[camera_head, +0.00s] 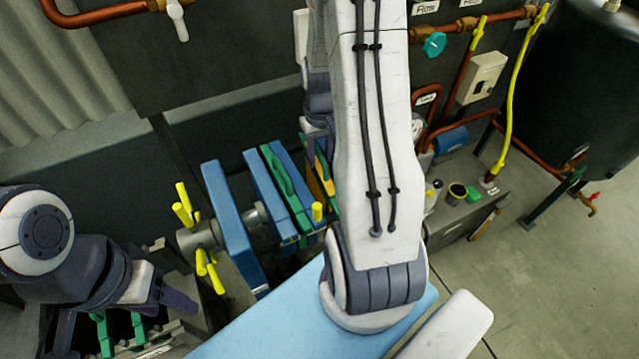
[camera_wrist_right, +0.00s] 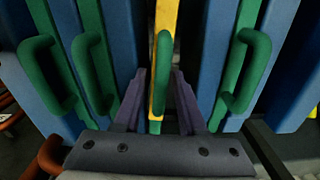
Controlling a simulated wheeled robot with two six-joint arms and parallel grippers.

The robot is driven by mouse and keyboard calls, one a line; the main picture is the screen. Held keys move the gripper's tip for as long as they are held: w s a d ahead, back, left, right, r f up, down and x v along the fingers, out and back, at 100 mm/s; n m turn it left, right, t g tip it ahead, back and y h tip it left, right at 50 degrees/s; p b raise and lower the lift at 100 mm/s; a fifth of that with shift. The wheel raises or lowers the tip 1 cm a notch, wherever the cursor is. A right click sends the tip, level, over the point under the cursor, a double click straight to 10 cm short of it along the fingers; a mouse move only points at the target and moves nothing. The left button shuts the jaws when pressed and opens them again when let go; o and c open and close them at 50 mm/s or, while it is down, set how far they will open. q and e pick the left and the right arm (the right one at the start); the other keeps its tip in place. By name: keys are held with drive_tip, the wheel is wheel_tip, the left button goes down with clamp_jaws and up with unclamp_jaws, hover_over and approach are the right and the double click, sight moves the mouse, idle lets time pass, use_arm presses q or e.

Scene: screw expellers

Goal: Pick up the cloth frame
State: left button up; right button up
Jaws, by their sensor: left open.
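A filter press holds upright blue plates (camera_head: 229,215) and green frames (camera_head: 285,180) side by side. Among them is a yellow frame (camera_head: 324,180) with a green handle, which I take to be the cloth frame; it also shows in the right wrist view (camera_wrist_right: 165,20). My right gripper (camera_wrist_right: 160,75) is open, its purple fingers on either side of the green handle (camera_wrist_right: 163,62), with a gap visible on the left. My left gripper (camera_head: 172,297) is open and empty at the lower left, left of the press.
Other green handles (camera_wrist_right: 40,75) stand close on both sides of my right gripper. A spindle with yellow handles (camera_head: 208,270) sticks out left of the press. Copper pipes (camera_head: 470,25) and a dark tank (camera_head: 575,90) stand at the right.

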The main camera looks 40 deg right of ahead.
sight(320, 166)
drive_tip(key=shift+f+p, duration=0.45)
drive_tip(key=shift+f, duration=1.45)
clamp_jaws()
drive_tip(key=shift+r, duration=0.1)
